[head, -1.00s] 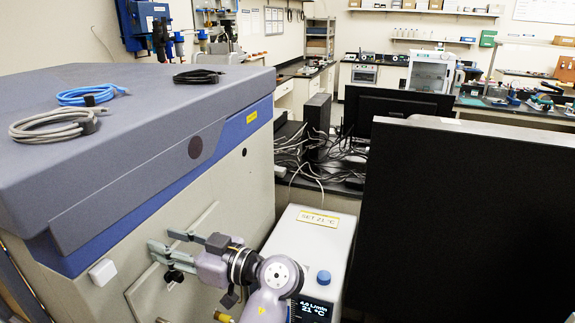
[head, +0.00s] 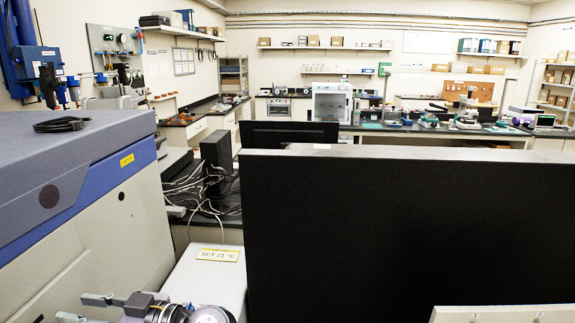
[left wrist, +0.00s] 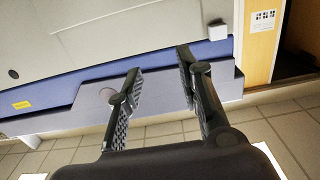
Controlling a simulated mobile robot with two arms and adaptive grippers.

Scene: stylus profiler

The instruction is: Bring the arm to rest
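My left gripper (head: 84,308) is at the bottom left edge of the head view, with its fingers pointing left toward the large grey and blue instrument (head: 70,265). The lower part of the arm is cut off by the frame. In the left wrist view the two dark fingers (left wrist: 160,68) are spread apart with nothing between them. Beyond them, upside down, are the instrument's pale panel (left wrist: 110,35), blue band and lid. I cannot tell exactly how far the fingertips are from the panel. My right gripper is not in view.
A white chiller (head: 210,272) labelled "SET 21 °C" stands just right of the gripper. A large black monitor (head: 400,230) fills the right foreground. Tangled cables (head: 195,190) lie behind the chiller. A black cable coil (head: 62,124) rests on the instrument's lid.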

